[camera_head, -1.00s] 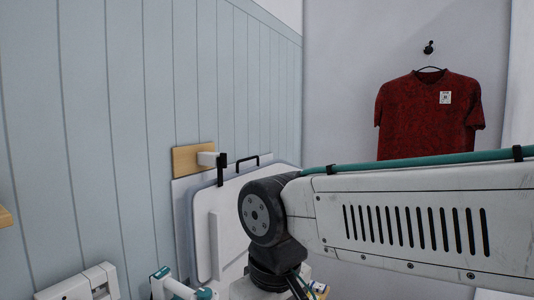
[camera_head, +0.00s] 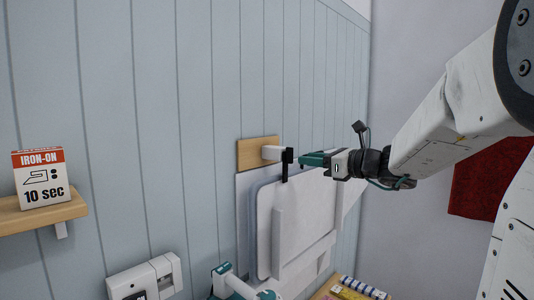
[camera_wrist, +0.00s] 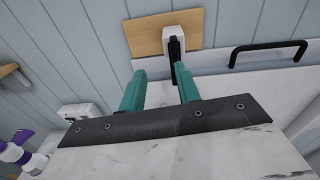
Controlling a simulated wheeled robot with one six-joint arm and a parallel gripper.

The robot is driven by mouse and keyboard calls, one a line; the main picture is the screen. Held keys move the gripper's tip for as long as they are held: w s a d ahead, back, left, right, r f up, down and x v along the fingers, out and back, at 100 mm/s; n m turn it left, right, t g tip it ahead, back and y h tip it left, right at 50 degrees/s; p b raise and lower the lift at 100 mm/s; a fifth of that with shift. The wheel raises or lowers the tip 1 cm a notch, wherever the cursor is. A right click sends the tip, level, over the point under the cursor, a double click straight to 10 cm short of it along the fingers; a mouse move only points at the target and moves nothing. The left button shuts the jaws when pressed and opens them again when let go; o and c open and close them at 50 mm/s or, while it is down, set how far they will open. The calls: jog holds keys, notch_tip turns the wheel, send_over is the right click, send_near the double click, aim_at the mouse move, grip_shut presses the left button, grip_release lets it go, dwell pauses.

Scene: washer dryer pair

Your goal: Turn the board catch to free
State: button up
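The board catch is a black upright bar (camera_head: 286,164) on a white block (camera_head: 271,153), fixed to a wooden plate (camera_head: 256,154) on the wall. It hangs down over the top edge of the white folded board (camera_head: 322,212). The catch (camera_wrist: 175,46) also shows at the top of the wrist view. My gripper (camera_head: 304,159) is just right of the catch in the head view. In the wrist view its two teal fingers (camera_wrist: 160,70) are apart with nothing between them. The catch stands ahead of the right finger; whether they touch I cannot tell.
A black handle (camera_wrist: 268,52) sits right of the catch in the wrist view. An iron-on box (camera_head: 41,177) stands on a wooden shelf (camera_head: 42,212) at left. A white wall box (camera_head: 146,279) is below. The panelled wall is close behind the catch.

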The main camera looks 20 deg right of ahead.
jog(key=w+a+m, duration=0.1)
jog(key=w, duration=0.6)
jog(key=shift+w+r+t+h, duration=0.3)
jog(key=shift+w, duration=0.05)
grip_shut()
